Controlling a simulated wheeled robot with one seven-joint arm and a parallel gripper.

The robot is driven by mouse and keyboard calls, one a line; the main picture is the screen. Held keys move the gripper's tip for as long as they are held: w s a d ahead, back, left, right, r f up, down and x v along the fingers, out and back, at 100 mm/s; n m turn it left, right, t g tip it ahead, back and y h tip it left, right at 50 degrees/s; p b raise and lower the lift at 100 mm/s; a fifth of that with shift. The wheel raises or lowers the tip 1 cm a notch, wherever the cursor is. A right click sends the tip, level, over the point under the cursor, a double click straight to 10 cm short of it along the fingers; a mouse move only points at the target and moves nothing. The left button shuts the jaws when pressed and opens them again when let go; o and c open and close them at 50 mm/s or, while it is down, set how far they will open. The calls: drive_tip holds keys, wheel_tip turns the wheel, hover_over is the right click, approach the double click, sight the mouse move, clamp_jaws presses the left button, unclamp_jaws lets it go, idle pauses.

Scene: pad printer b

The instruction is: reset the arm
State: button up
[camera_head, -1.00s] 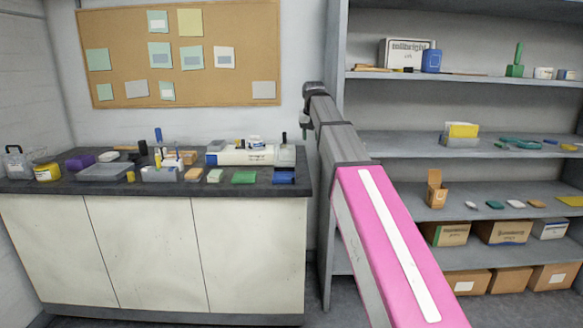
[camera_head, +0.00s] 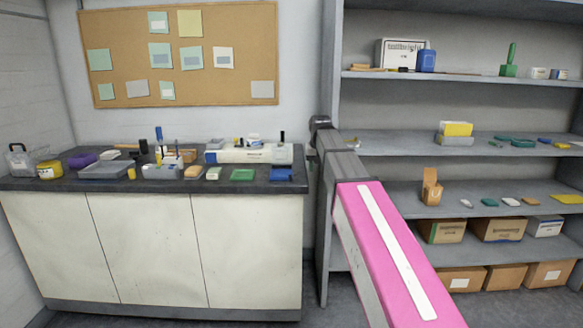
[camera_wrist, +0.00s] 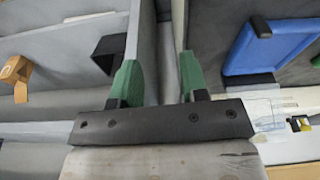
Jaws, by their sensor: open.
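My gripper (camera_wrist: 158,78) shows in the wrist view with its two green fingers apart and nothing between them. Behind the fingers is a grey upright panel of the shelf. In the head view my arm, with a pink link and grey links, reaches up between the counter and the shelf unit. The fingers themselves cannot be made out in the head view.
A dark-topped counter (camera_head: 90,184) with many small items stands at the left. A grey shelf unit (camera_head: 395,208) with boxes stands at the right. In the wrist view a blue tray (camera_wrist: 268,48) is at the right and an orange-brown box (camera_wrist: 17,72) at the left.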

drive_tip(key=s+d+f, duration=0.3)
drive_tip(key=s+f, duration=0.6)
drive_tip(key=f, duration=0.2)
drive_tip(key=s+d+f+g, duration=0.1)
drive_tip(key=s+d+f, duration=0.2)
drive_tip(key=s+f, duration=0.6)
drive_tip(key=s+d+f+g, duration=0.1)
drive_tip(key=s+d+f, duration=0.2)
drive_tip(key=s+f, duration=0.6)
wheel_tip(320, 180, down, 6)
drive_tip(key=shift+f+m, duration=0.15)
drive_tip(key=shift+m, duration=0.25)
idle(0.4)
